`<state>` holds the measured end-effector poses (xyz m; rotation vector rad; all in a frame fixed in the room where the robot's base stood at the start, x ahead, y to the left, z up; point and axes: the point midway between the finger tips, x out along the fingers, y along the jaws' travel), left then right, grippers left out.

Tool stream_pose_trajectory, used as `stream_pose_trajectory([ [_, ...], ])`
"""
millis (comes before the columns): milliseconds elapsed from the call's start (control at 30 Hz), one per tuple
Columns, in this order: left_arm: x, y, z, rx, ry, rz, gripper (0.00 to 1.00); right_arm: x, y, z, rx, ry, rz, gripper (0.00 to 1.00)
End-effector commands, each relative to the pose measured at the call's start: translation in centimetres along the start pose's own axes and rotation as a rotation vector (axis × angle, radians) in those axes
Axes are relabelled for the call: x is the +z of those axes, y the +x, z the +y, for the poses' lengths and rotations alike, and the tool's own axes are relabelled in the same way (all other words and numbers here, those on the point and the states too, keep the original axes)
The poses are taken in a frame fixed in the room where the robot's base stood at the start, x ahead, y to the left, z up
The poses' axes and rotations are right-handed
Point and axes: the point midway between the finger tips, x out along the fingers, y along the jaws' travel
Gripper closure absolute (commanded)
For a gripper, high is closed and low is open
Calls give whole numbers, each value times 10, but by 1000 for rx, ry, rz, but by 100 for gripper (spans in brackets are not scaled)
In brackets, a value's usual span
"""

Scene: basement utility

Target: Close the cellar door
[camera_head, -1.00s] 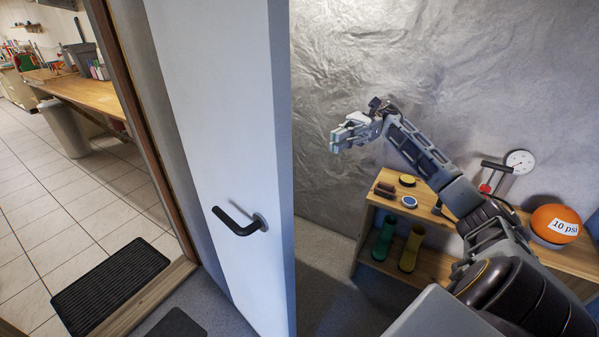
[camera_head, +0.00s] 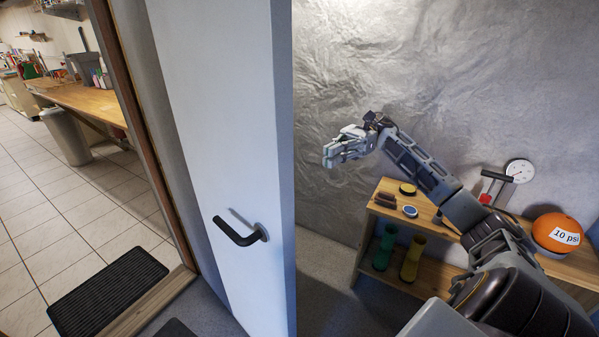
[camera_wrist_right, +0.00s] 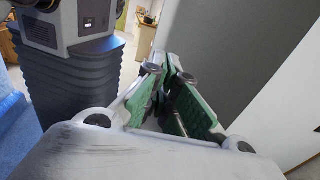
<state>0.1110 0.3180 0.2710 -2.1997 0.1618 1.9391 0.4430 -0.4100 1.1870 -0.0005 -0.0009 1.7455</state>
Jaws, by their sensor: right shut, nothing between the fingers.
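The cellar door (camera_head: 215,120) is a white panel standing open beside the doorway, with its edge toward the right. A black lever handle (camera_head: 240,233) sits low on its face. My right gripper (camera_head: 328,155) is shut and empty, to the right of the door's edge and above the handle's height in the picture, apart from the door. In the right wrist view its green-padded fingers (camera_wrist_right: 176,85) point away, with a grey surface behind them. My left gripper is not in view.
A wooden shelf (camera_head: 360,235) with boots, brushes and tins stands below my right arm. An orange ball (camera_head: 550,225) and a pump gauge (camera_head: 519,171) are at the right. Beyond the doorway lie a black mat (camera_head: 108,290), a tiled floor and a workbench (camera_head: 95,100).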

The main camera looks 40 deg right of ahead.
Motion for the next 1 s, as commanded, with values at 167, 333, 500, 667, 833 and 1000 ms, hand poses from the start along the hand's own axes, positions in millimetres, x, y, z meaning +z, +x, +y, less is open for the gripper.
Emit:
stream_pose_trajectory([
  [167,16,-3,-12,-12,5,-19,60,0,18,0,2,2,1,100],
  [333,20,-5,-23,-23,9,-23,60,0,36,0,1,3,0,100],
  [500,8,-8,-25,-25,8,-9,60,1,54,0,2,2,1,100],
  [667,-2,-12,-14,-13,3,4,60,1,73,0,1,1,0,100],
  [833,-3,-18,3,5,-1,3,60,1,92,0,2,2,1,100],
  [1000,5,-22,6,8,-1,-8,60,1,107,0,1,2,0,100],
])
